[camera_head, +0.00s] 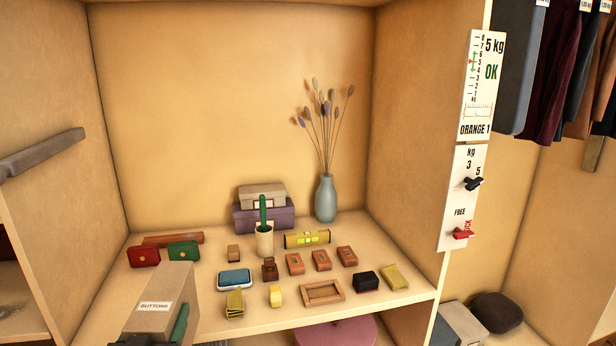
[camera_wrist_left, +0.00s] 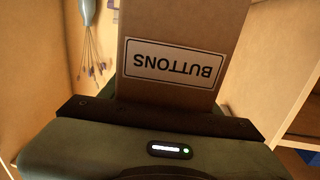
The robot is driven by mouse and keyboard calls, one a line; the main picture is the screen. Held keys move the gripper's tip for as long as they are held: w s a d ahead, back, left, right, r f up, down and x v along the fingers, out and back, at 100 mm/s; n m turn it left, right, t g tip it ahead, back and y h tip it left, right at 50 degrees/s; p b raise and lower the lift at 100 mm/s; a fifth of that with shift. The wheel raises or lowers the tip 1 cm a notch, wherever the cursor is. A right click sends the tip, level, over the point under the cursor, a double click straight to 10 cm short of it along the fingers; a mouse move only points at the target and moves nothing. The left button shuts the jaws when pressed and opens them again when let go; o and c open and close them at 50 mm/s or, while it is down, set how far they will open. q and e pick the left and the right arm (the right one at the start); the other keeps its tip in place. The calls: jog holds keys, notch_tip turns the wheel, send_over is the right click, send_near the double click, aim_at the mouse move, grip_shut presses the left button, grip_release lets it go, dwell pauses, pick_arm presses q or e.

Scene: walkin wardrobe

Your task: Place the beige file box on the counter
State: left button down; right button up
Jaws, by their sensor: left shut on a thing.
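The beige file box (camera_head: 163,301), with a white "BUTTONS" label, is at the front left of the counter (camera_head: 360,230) in the head view. My left gripper (camera_head: 158,338) is shut on its near end. In the left wrist view the box (camera_wrist_left: 185,25) fills the top middle beyond the jaws, its label upside down. The box looks upright. Its underside is hidden, so I cannot tell whether it touches the counter. My right gripper is not in view.
Stacked boxes (camera_head: 264,216) and a vase (camera_head: 326,199) stand behind. A side panel (camera_head: 30,190) bounds the left.

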pick_arm(q)
jog(key=s+d+f+h, duration=0.1)
jog(key=s+d+f, duration=0.2)
jog(key=s, duration=0.5)
jog(key=s+d+f, duration=0.4)
jog(key=s+d, duration=0.1)
jog(key=s, duration=0.3)
jog(key=shift+s+m+h, duration=0.2)
jog(key=shift+m+h, duration=0.2)
jog(key=shift+w+a, duration=0.1)
